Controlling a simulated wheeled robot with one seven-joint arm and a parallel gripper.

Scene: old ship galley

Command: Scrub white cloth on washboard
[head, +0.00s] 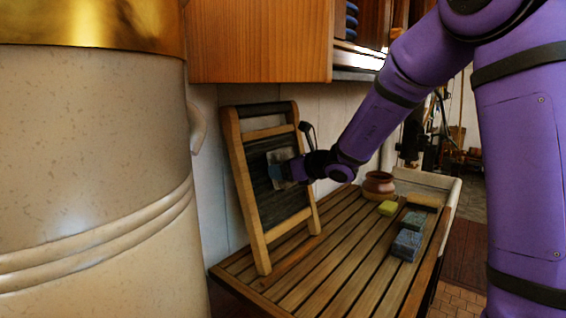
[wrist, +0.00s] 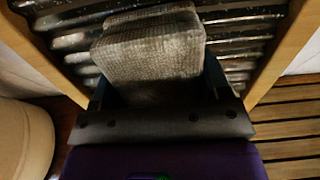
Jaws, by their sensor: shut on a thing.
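The washboard (head: 246,158) leans against the wall on the slatted wooden counter, with a wooden frame and a dark ridged panel. In the wrist view its shiny ridged metal (wrist: 245,38) fills the background. My gripper (head: 284,170) is at the middle of the ridged panel. It is shut on the folded white cloth (wrist: 150,55), which looks greyish in the shade. The cloth also shows as a pale patch against the panel in the head view (head: 277,157). It lies against or very close to the ridges; exact contact is hard to tell.
The slatted counter (head: 345,262) carries a brown clay pot (head: 379,186), a yellow sponge (head: 388,208), and blue-grey blocks (head: 407,243) to the right. A large cream container (head: 95,180) stands close on the left. A wooden cabinet (head: 260,40) hangs above. Counter slats before the washboard are clear.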

